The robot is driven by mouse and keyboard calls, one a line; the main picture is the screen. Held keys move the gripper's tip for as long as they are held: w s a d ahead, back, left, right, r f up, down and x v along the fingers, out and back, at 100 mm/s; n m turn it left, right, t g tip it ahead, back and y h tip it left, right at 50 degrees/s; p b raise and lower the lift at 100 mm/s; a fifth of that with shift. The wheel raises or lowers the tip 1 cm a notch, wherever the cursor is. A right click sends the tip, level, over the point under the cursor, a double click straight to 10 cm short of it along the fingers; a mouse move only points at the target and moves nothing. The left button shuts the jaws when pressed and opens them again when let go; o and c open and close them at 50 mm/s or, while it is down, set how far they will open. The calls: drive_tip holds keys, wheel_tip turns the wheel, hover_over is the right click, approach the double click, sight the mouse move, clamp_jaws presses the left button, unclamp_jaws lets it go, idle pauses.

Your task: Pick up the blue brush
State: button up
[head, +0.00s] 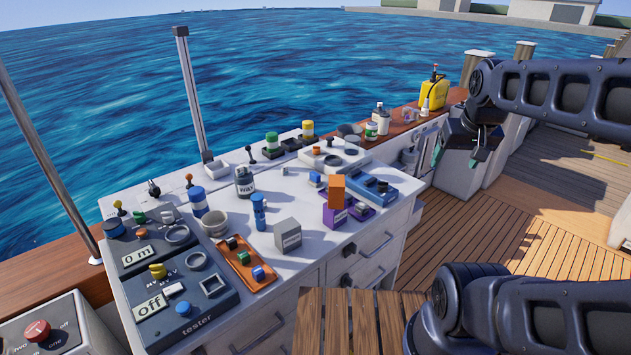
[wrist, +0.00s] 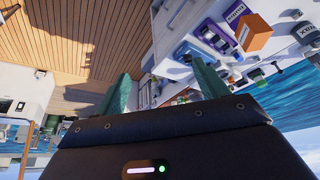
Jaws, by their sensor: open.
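No blue thing is clearly recognizable as a brush. A slim upright blue object (head: 259,212) stands near the middle of the white worktop in the head view, and it may be the brush; its details are too small to tell. My gripper (head: 459,156) is off the right end of the worktop, well apart from that object. In the wrist view my gripper (wrist: 160,76) shows two green fingers spread apart with nothing between them. I cannot pick out the slim blue object in the wrist view.
The white worktop (head: 222,265) is crowded. An orange block (head: 337,190) stands on a purple one to the right.

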drive_tip(key=shift+w, duration=0.1)
drive_tip(key=w+a+r+n+g+h, duration=0.1)
drive_tip(key=w+a+n, duration=0.15)
drive_tip(key=w, duration=0.25)
drive_tip(key=w+a+n, duration=0.1)
drive_tip(key=w+n, duration=0.3)
drive_tip(key=w, duration=0.2)
drive_tip(key=n+h, duration=0.2)
drive_tip(key=n, duration=1.9)
hover_over(314, 174)
drive_tip(key=s+a, duration=0.2)
drive_tip(key=a, duration=0.1)
wheel_tip(314, 174, down, 22)
drive_tip(key=shift+m, duration=0.25)
drive_tip(key=x, duration=0.7)
drive_tip(key=s+x, duration=0.1)
drive_tip(key=x, duration=0.2)
drive_tip(key=shift+w+d+f, duration=0.15)
drive_tip(key=shift+d+f, duration=0.2)
drive_tip(key=shift+d, duration=0.1)
drive_tip(key=shift+c, duration=0.4)
drive_tip(key=c, duration=1)
